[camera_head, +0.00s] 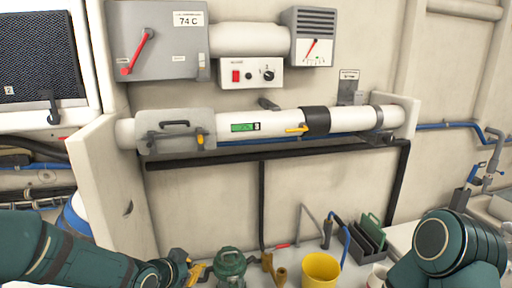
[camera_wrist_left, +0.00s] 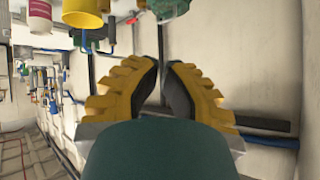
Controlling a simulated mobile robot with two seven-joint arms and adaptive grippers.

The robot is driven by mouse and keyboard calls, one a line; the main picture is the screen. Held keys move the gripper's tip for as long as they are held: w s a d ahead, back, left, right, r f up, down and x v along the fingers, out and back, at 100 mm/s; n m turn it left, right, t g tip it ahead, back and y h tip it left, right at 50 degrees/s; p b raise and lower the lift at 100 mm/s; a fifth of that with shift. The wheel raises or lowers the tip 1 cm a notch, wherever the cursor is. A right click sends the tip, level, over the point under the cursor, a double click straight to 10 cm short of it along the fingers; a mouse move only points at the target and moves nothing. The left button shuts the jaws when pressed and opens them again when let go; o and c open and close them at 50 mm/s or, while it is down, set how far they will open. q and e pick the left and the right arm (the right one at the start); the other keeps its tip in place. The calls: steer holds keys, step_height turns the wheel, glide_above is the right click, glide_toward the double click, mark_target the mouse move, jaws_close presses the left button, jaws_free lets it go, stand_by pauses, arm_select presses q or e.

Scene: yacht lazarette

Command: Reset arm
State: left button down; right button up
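My left arm comes in from the left in the head view, dark green, low in the picture. Its yellow gripper (camera_head: 190,272) is at the bottom edge, just left of a green lantern-like object (camera_head: 231,265). In the left wrist view, the left gripper (camera_wrist_left: 162,68) has two ridged yellow fingers with dark pads. A gap shows between them with only pale wall behind, so it is open and empty. My right arm (camera_head: 450,250) shows as dark green links at the lower right of the head view. Its gripper is not in view.
A yellow bucket (camera_head: 321,270), a brass-coloured fitting (camera_head: 278,272) and a dark rack (camera_head: 369,240) stand along the bottom. A white pipe (camera_head: 278,124) crosses the wall below a grey switch box (camera_head: 160,40) and a gauge (camera_head: 314,48). A white panel (camera_head: 112,185) stands at the left.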

arm_select(q)
steer(key=s+d+f+n+g+b, duration=0.1)
steer(key=s+d+f+n+g, duration=0.1)
steer(key=s+f, duration=0.5)
steer(key=s+d+f+n+g+b, duration=0.1)
steer(key=s+d+f+n+g, duration=0.1)
steer(key=s+f, duration=0.5)
steer(key=s+d+f+n+g+b, duration=0.1)
steer(key=s+d+f+n+g, duration=0.2)
steer(key=f, duration=1)
steer(key=s+n, duration=0.2)
steer(key=s, duration=0.2)
steer(key=shift+w, duration=0.1)
